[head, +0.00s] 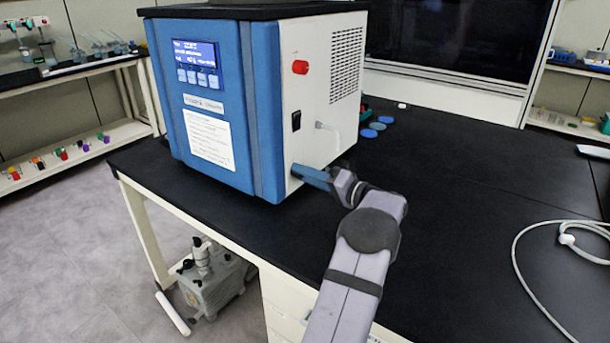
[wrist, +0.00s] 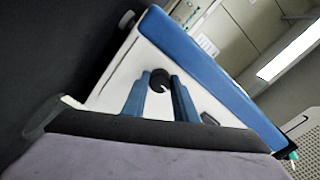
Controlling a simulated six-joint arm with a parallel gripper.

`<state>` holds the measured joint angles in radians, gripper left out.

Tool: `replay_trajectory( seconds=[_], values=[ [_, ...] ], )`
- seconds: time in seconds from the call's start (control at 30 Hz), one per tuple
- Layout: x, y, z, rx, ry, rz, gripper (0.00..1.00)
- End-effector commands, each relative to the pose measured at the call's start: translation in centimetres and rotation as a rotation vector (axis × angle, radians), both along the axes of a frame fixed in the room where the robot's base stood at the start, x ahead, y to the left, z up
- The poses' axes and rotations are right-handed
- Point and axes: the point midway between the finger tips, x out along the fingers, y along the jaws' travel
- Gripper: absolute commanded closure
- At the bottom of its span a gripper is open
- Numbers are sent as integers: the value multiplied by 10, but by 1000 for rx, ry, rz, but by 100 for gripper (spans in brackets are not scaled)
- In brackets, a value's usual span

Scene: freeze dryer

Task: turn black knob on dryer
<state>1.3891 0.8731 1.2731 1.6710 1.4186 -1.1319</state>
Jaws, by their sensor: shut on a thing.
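The freeze dryer (head: 208,100) is a blue and white box on the black bench, with a lit screen on its front. The black knob (wrist: 160,79) is on its white side panel, between the tips of my gripper (wrist: 161,82) in the wrist view. My gripper (head: 297,170) has blue fingers, shut on the knob at the lower front of that panel. In the head view the fingers hide the knob.
A red knob (head: 300,67), a black switch (head: 296,121) and a white fitting with a hose (head: 322,126) are on the same side panel. Blue discs (head: 372,130) lie behind my arm. A white cable (head: 520,262) lies on the right of the bench (head: 450,180), which is otherwise mostly clear.

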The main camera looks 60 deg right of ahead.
Motion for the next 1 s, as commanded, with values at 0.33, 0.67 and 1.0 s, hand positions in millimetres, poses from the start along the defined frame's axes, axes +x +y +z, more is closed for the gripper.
replay_trajectory(
  seconds=[0.33,0.67,1.0],
  values=[
    [0,0,0,217,1,0,96],
    [0,0,1,529,1,0,96],
    [0,0,2,852,1,1,96]
  ],
)
